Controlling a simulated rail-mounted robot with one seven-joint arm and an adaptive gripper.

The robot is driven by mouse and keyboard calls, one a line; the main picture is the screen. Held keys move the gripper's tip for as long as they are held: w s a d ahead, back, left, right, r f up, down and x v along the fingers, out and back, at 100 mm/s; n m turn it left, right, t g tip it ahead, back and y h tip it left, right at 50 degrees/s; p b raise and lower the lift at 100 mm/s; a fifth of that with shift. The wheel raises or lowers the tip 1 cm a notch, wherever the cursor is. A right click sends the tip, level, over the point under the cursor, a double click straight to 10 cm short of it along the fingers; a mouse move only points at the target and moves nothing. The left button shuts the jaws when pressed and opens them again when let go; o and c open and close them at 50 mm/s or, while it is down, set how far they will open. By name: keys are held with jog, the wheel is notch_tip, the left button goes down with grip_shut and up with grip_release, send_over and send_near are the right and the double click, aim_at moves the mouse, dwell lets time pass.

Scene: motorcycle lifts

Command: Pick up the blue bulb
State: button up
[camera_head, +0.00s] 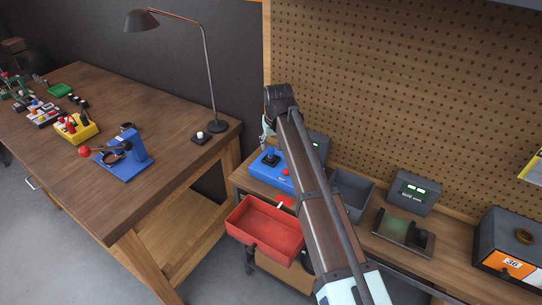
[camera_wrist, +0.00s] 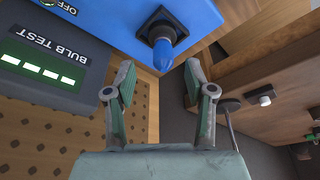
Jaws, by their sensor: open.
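The blue bulb (camera_wrist: 163,54) stands in a black square socket on a blue box (camera_wrist: 115,22) in the wrist view. In the head view, the bulb (camera_head: 269,153) shows small on the blue box (camera_head: 262,167), left of my arm. My gripper (camera_wrist: 158,72) is open and empty in the wrist view. Its two fingers point toward the bulb, one to each side in the picture. The bulb's tip appears between the fingertips; contact is not visible. In the head view, my arm hides most of the gripper.
A red bin (camera_head: 262,238) sits in front of the blue box. A grey bin (camera_head: 352,190) is right of my arm. A wooden table (camera_head: 130,185) with a lamp (camera_head: 212,90) stands left.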

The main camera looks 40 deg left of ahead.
aim_at(271, 148)
jog(key=shift+p+x, duration=1.2)
jog(key=shift+x, duration=1.35)
jog(key=shift+s+a, duration=0.1)
jog(key=shift+s, duration=0.05)
grip_shut()
